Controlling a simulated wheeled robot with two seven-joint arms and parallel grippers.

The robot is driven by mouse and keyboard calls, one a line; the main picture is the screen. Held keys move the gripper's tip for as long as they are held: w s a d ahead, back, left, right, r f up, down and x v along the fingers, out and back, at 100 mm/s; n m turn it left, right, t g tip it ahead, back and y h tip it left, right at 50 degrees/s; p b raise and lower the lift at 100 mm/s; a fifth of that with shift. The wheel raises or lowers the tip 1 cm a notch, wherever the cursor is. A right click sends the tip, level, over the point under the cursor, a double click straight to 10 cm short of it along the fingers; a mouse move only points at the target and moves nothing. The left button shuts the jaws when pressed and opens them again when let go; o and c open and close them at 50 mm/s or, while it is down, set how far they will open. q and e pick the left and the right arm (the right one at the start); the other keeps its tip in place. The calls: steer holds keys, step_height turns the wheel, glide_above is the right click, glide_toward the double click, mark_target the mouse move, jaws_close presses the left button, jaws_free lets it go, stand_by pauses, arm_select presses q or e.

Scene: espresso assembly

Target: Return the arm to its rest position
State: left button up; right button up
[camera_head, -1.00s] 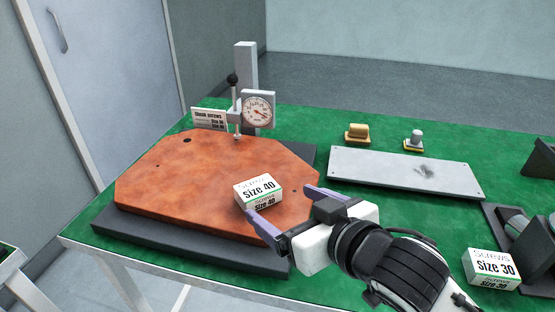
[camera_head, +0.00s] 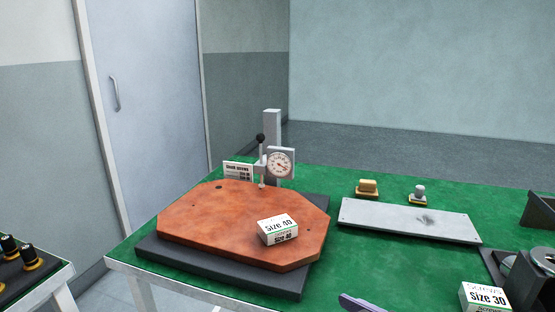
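The Size 40 screw box (camera_head: 278,230) rests on the orange-brown board (camera_head: 205,227), towards its right front side. Of my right gripper, only a purple finger (camera_head: 358,303) shows at the bottom edge of the head view, to the right of the board and apart from the box. The rest of that gripper is out of frame, so its opening is hidden. My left gripper is not in the head view.
A dial gauge stand (camera_head: 272,150) rises behind the board. The Size 30 screw box (camera_head: 484,297) stands at bottom right beside dark fixtures.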

steer(key=s+d+f+m+g+h, duration=0.15)
steer(key=s+d+f+g, duration=0.25)
steer(key=s+d+f, duration=0.5)
steer(key=s+d+f+m+g+h, duration=0.1)
steer(key=s+d+f+g+h, duration=0.4)
steer(key=s+f, duration=0.7)
arm_select(q)
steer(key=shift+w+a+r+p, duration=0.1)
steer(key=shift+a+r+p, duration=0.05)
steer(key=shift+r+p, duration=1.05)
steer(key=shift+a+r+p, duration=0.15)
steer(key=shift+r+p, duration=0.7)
steer(key=shift+p, duration=0.5)
arm_select(e)
steer(key=w+a+f+t+y, duration=0.4)
steer(key=a+t, duration=0.1)
steer(key=t, duration=0.1)
steer(key=shift+a, duration=0.25)
